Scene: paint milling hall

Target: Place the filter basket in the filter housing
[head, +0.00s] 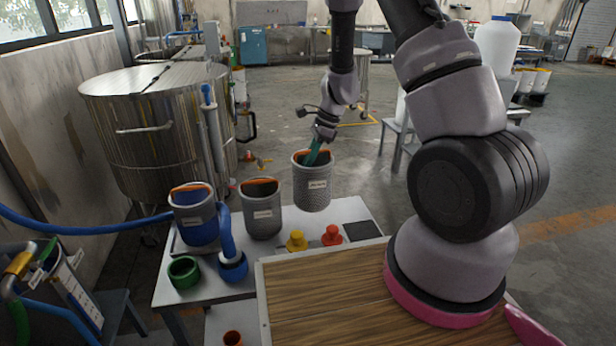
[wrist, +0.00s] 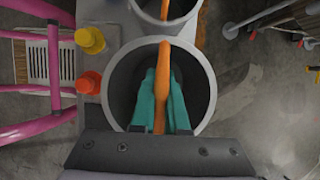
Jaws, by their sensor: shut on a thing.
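My gripper (head: 314,155) has its teal fingers shut on the orange handle (wrist: 162,90) of a grey perforated filter basket (head: 312,188). The basket is upright near the table's far right edge; I cannot tell whether its base is clear of the table. In the wrist view the fingers sit inside the round rim of the held basket (wrist: 117,85). A blue cylinder with a grey upper band, apparently the filter housing (head: 197,222), stands at the table's left.
A second grey basket (head: 262,215) with an orange top stands between the housing and the held basket. A blue pipe (head: 226,235), green ring (head: 184,272), yellow knob (head: 297,241) and red knob (head: 332,235) stand in front. A steel tank (head: 150,130) is behind.

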